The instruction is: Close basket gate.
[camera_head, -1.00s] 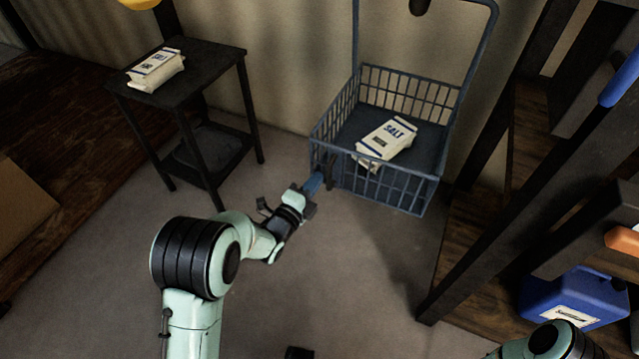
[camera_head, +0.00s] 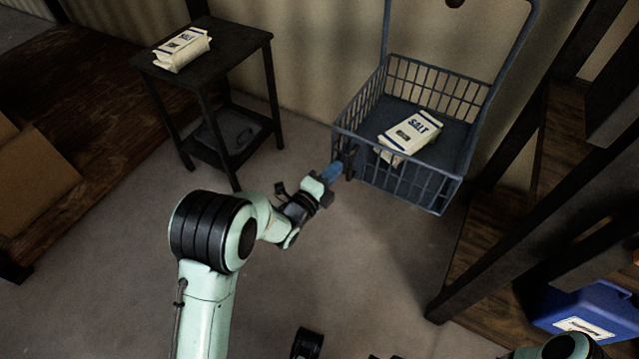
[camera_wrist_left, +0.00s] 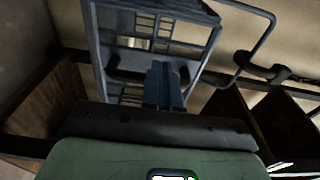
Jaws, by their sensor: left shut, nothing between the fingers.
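The blue-grey wire basket (camera_head: 440,112) hangs in a tall tube frame near the back wall. It also shows close up in the left wrist view (camera_wrist_left: 205,12). Its barred front side (camera_head: 410,184) stands upright in the head view; I cannot tell for sure which panel is the gate or whether it is latched. A white salt bag (camera_head: 410,132) lies inside. My left gripper (camera_head: 336,170) is shut and empty at the basket's front left corner, close to a dark piece there; contact is unclear. Its blue fingers show in the wrist view (camera_wrist_left: 164,86). My right gripper is out of view.
A dark side table (camera_head: 225,40) with salt bags (camera_head: 182,48) stands left of the basket. A dark wooden rack (camera_head: 500,215) with a blue canister (camera_head: 585,310) is on the right. The floor between is mostly clear.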

